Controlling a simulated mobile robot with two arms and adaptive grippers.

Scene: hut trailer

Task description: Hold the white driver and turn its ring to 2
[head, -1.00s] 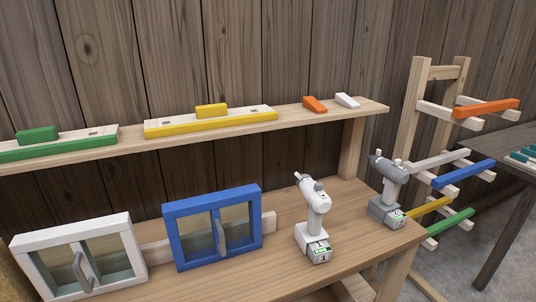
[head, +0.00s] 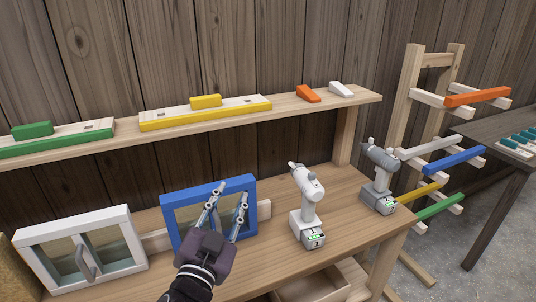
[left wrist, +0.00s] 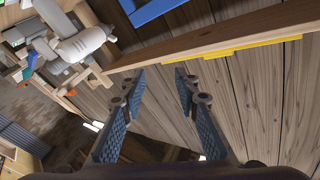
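The white driver (head: 309,206) stands upright on its battery base on the bench, its nose pointing up and to the left. Its ring is too small to read. My left gripper (head: 230,192) is open and empty, in front of the blue-framed box and left of the white driver, apart from it. In the left wrist view, my open left gripper (left wrist: 160,75) has nothing between its fingers, and the white driver (left wrist: 84,44) lies at the upper left. My right gripper is not in view.
A grey driver (head: 380,175) stands right of the white one. The blue-framed box (head: 180,196) and a white-framed box (head: 125,225) stand at left. A shelf (head: 290,112) with coloured blocks runs above. A rack (head: 408,100) with coloured bars stands at right.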

